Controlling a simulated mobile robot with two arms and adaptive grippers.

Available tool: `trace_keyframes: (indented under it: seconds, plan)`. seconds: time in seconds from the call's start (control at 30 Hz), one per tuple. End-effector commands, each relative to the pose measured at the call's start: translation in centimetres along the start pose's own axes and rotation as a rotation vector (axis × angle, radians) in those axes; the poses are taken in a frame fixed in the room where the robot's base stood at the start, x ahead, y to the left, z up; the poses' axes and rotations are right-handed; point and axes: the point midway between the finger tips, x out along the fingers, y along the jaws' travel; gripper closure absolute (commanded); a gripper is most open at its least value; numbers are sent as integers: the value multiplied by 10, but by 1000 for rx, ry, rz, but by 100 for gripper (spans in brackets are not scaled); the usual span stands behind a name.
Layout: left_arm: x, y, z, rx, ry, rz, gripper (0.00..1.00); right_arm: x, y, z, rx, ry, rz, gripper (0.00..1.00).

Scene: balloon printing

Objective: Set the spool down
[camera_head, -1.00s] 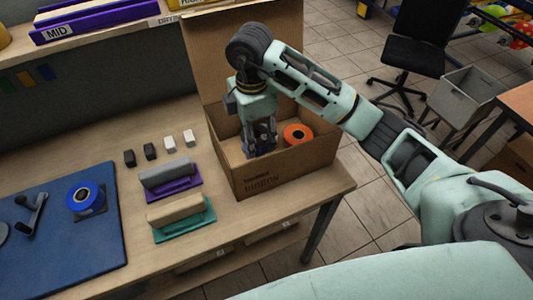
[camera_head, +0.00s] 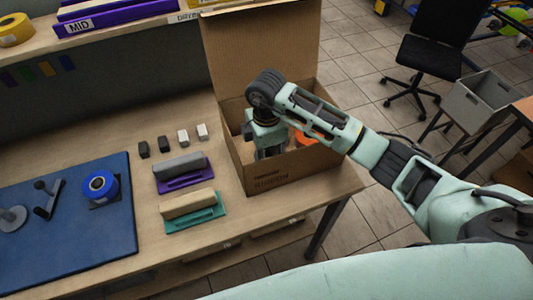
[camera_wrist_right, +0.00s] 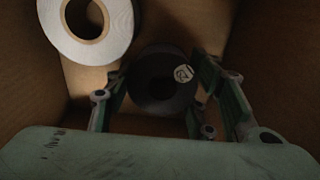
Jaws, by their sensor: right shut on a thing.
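My right gripper (camera_wrist_right: 160,84) is down inside the open cardboard ribbon box (camera_head: 300,172) and points downward. In the right wrist view it is shut on a dark spool (camera_wrist_right: 163,100) with a small round pale label, one finger on each side. A white spool (camera_wrist_right: 62,40) lies beside it at the upper left of that view, seen from its face. In the head view an orange spool (camera_head: 307,139) shows partly at the right inside the box. The box wall hides my fingers and the held spool there. I cannot tell whether the held spool touches the floor.
The box stands at the right end of the wooden bench, its lid flap (camera_head: 262,55) up at the back. To its left are a purple-based block (camera_head: 184,180), a teal-based block (camera_head: 195,218), several small blocks, and a blue mat (camera_head: 90,250) with a blue spool (camera_head: 100,186).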

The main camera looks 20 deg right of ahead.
Motion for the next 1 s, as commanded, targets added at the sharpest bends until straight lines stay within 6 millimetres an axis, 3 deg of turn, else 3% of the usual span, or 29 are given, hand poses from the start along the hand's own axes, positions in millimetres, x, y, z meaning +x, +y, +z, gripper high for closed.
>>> trace_keyframes:
  seconds: [0.07,0.1,0.27,0.7,0.87,1.0]
  plan:
    - [3,0,0,0,0,0,100,4,0,0,0,0,0,76]
    - [2,0,0,0,-1,0,100,2,0,0,0,0,0,47]
    - [2,0,1,-1,-2,0,100,2,0,0,0,0,0,33]
    - [2,0,2,-1,-4,0,100,-5,1,0,0,0,3,31]
    - [12,0,3,-1,-4,0,100,-31,2,0,-1,0,7,31]
    - [22,0,4,-1,-4,0,100,-63,2,0,0,0,7,31]
